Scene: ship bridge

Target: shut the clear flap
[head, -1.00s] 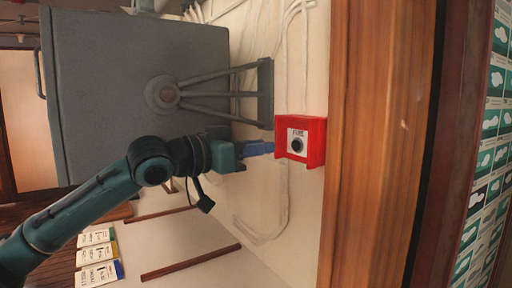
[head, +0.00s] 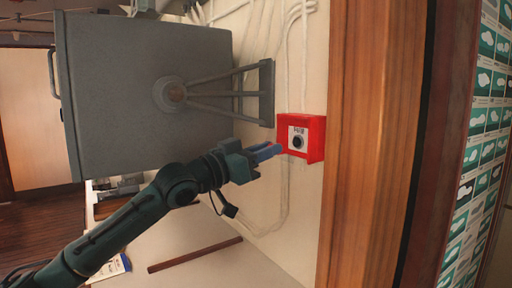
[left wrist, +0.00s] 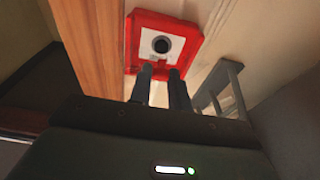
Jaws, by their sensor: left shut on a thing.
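A red call box (head: 314,138) with a white face and a round black button is fixed to the pale wall. It also shows in the left wrist view (left wrist: 190,29). My left gripper (head: 275,151) is at the box's near left edge, its blue fingers pointing at the box. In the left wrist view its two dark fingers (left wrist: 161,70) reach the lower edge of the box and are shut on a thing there. This seems to be the clear flap, whose outline I cannot make out. The button face is not covered by my fingers. My right gripper is not in view.
A large grey cabinet (head: 140,90) with a grey bracket (head: 266,93) stands out left of the box, above my arm. A wooden post (head: 358,150) is close to the right of the box. White cables (head: 305,60) run along the wall.

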